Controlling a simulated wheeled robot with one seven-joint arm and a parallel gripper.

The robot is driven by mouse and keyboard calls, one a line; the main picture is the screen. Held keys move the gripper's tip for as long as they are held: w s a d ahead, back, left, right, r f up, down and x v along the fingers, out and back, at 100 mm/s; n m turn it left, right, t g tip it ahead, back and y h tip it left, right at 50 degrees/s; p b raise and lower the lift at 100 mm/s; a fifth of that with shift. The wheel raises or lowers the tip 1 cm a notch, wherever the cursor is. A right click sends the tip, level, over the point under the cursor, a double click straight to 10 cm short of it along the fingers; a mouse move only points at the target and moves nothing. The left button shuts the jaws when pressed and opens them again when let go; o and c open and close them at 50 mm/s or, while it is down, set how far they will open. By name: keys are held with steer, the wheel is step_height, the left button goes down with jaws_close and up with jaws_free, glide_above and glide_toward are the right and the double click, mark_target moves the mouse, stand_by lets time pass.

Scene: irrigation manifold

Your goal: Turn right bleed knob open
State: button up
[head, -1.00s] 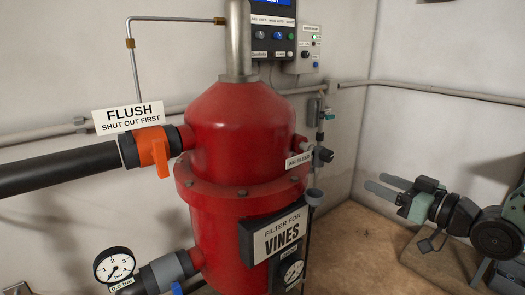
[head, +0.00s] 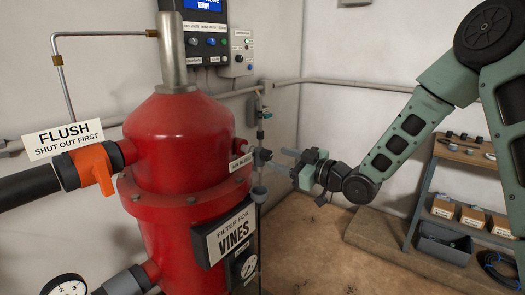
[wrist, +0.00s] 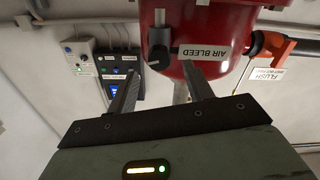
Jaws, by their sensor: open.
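The bleed knob (head: 263,155) is a small dark knob on the right side of the red filter tank (head: 180,150), beside the AIR BLEED label (head: 240,162). In the wrist view, which looks upside down, the dark knob (wrist: 158,50) sits left of the AIR BLEED label (wrist: 204,50). My gripper (head: 282,160) is open and points left at the knob, close to it. In the wrist view its two fingers (wrist: 160,72) are spread to either side of the knob's line, with nothing between them. I cannot tell whether a fingertip touches the knob.
A small grey cup (head: 259,193) hangs below the knob. The orange flush handle (head: 97,168) is at left. Control boxes (head: 204,42) are on the back wall. A shelf (head: 465,190) with boxes stands at right. Floor is open between tank and shelf.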

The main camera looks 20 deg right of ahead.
mark_target(270, 155)
steer(key=p+x, duration=0.1)
steer(key=x, duration=0.6)
steer(key=shift+s, duration=0.1)
